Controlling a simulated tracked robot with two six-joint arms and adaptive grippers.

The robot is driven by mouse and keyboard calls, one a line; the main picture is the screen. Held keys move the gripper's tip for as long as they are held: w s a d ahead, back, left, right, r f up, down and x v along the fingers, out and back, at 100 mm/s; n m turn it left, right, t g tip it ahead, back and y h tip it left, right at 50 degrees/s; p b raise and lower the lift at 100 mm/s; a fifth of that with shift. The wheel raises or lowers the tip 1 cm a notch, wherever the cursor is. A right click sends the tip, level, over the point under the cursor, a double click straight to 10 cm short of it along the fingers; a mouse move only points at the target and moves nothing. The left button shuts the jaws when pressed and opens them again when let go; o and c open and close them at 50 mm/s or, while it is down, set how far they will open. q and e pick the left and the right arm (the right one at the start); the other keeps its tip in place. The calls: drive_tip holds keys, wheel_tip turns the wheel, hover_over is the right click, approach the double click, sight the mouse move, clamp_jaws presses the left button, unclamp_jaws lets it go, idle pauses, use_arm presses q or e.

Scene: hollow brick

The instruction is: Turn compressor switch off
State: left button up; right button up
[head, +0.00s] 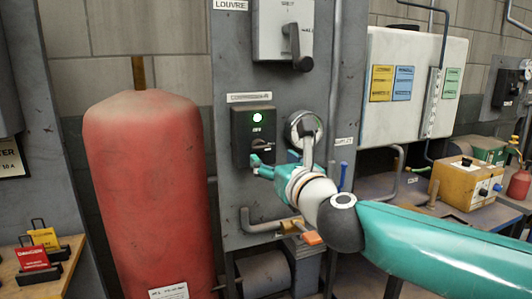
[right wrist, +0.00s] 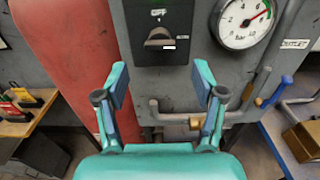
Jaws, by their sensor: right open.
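The compressor switch is a dark box (head: 241,133) on the grey panel, under a label plate. A lit, whitish-green lamp (head: 257,118) sits at its top. Below it are the word OFF and a black rotary knob (head: 261,145). In the right wrist view the knob (right wrist: 159,38) is at the top middle, its bar lying roughly sideways, with a small pale tag at its lower right. My right gripper (head: 259,168) is at the lower edge of the box; in the right wrist view its open, empty fingers (right wrist: 160,80) stand below the knob, apart from it. My left gripper is out of view.
A round gauge (right wrist: 247,20) is mounted right of the switch. Pipes and a blue-handled valve (head: 343,176) are below and right. A large red tank (head: 148,190) stands left. A grey lever switch (head: 285,30) is above. A yellow box (head: 464,181) sits on the right bench.

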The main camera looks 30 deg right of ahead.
sight(263, 150)
drive_tip(key=x, duration=0.7)
drive_tip(key=shift+w+d, duration=0.1)
drive_tip(key=shift+w, duration=0.15)
drive_tip(key=shift+c, duration=0.3)
